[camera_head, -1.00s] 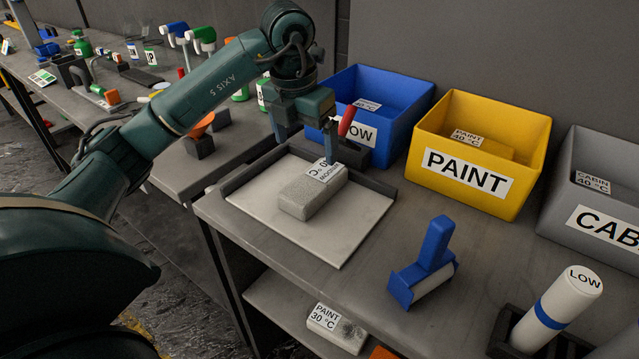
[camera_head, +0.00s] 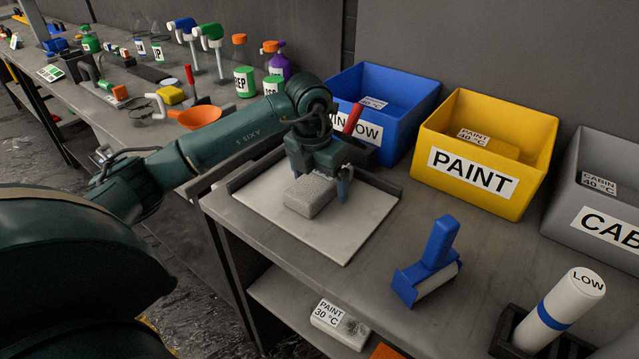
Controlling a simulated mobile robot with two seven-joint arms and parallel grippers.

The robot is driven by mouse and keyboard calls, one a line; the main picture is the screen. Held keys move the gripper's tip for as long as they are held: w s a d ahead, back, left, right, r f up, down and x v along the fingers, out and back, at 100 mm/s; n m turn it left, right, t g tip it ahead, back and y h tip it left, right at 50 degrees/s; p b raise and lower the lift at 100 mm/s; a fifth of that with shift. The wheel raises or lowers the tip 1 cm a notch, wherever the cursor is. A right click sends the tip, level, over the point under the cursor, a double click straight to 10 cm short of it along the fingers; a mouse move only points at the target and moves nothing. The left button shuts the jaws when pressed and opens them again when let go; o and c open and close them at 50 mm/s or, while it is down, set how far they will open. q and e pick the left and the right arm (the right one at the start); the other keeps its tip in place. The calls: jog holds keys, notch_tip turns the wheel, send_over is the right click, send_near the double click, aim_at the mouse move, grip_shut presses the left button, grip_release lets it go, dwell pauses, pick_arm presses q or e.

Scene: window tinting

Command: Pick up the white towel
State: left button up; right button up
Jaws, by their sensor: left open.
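A light grey-white folded towel (camera_head: 307,196) lies on a pale board with dark raised edges (camera_head: 345,238) on the bench. My left gripper (camera_head: 320,190) is right over the towel, pointing down, with its fingers apart. One finger shows at the towel's right side; the other is partly hidden at the towel's back. The gripper covers the towel's label. I cannot tell if the fingers touch it. A second pale folded towel (camera_head: 339,324) with a paint label lies on the shelf below. My right gripper is not in view.
Blue (camera_head: 405,105), yellow (camera_head: 488,150) and grey (camera_head: 600,190) bins stand along the back. Bottles and an orange funnel (camera_head: 198,117) are on the left bench.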

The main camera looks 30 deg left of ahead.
aim_at(321, 176)
pick_arm(q)
jog(key=c, duration=1.1)
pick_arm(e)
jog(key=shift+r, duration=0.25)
pick_arm(q)
jog(key=shift+r, duration=0.1)
jog(key=shift+c, duration=0.2)
